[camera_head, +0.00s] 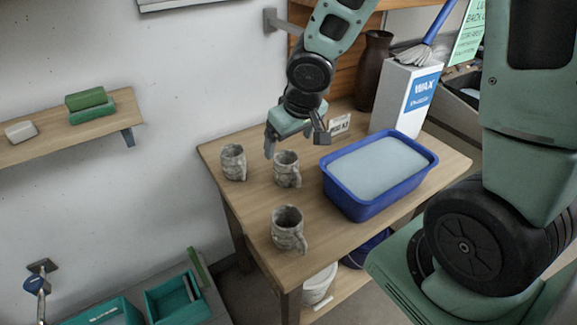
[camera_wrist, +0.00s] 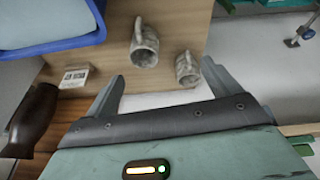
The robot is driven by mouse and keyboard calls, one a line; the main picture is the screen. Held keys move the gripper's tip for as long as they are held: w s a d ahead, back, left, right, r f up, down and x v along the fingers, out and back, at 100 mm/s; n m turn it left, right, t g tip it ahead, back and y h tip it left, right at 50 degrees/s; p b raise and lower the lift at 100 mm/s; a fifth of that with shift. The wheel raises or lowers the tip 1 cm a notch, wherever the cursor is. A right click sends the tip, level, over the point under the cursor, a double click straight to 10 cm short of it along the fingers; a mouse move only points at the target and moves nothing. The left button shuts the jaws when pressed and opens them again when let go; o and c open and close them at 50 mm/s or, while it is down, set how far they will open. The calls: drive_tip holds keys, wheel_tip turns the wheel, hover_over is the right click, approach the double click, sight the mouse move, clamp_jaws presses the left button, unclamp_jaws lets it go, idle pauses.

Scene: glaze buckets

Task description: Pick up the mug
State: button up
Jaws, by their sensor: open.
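Three grey, mottled mugs stand upright on the wooden table. In the head view one is at the back left (camera_head: 233,162), one is in the middle (camera_head: 287,168) and one is at the front (camera_head: 289,229). My gripper (camera_head: 296,142) is open and empty, above the back of the table, close behind and over the middle mug. In the wrist view my gripper (camera_wrist: 163,72) shows its two fingers spread apart. Two mugs show beyond them, apparently the middle mug (camera_wrist: 144,47) and the back left mug (camera_wrist: 187,70). The front mug is not in the wrist view.
A blue tub (camera_head: 334,181) of pale glaze stands right of the mugs. Behind it are a white wax box (camera_head: 394,100), a small card (camera_head: 340,124) and a dark vase (camera_head: 374,70). A wall shelf (camera_head: 60,134) is at left. The table front is clear around the front mug.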

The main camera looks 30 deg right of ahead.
drive_tip(key=w+d+f+m, duration=0.1)
drive_tip(key=w+d+f, duration=0.15)
drive_tip(key=d, duration=0.25)
drive_tip(key=b, duration=0.6)
approach(292, 156)
wheel_tip(292, 156, down, 5)
drive_tip(key=a, duration=0.3)
drive_tip(key=shift+b+x, duration=1.1)
drive_tip(key=shift+x, duration=1.85)
drive_tip(key=shift+w+d+t, duration=0.1)
drive_tip(key=shift+t, duration=0.2)
drive_tip(key=c, duration=1.3)
